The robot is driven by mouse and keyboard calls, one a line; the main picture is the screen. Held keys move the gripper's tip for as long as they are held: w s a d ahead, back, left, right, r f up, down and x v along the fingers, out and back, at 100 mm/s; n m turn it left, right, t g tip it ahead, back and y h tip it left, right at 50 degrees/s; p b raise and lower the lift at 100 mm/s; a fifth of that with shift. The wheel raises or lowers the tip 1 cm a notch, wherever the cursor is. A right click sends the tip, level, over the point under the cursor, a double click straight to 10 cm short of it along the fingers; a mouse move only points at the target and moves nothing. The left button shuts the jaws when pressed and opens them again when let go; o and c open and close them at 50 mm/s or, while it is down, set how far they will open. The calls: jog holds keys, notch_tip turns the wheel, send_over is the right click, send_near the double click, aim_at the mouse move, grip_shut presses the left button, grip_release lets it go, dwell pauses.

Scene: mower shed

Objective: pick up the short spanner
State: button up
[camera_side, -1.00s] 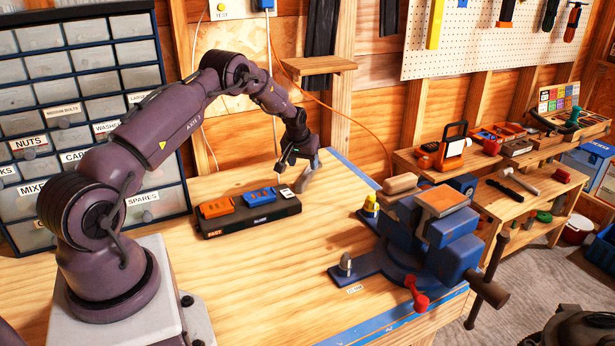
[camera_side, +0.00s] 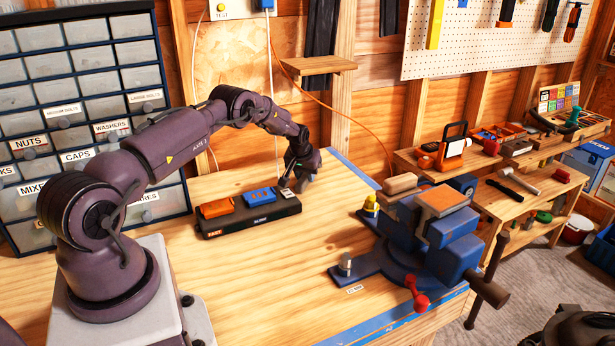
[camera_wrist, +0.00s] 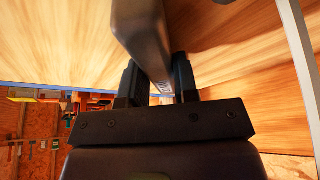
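A smooth dark-grey bar (camera_wrist: 143,35), which looks like the short spanner, runs from the top of the wrist view down between the two fingers of my gripper (camera_wrist: 157,84). A small marking shows on it near the fingers. One finger stands on each side, close to the bar; I cannot tell whether both touch it. In the side view my gripper (camera_side: 296,182) points down behind the right end of the black holder, at the grey piece, which it largely hides.
The black holder (camera_side: 249,222) carries an orange block (camera_side: 216,208) and a blue block (camera_side: 260,196). A blue vise (camera_side: 436,238) stands to the right on the bench. The bench front (camera_side: 270,285) is clear. Drawers (camera_side: 80,85) stand behind my arm at left.

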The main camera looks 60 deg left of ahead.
grip_shut()
jog(key=shift+r, duration=0.15)
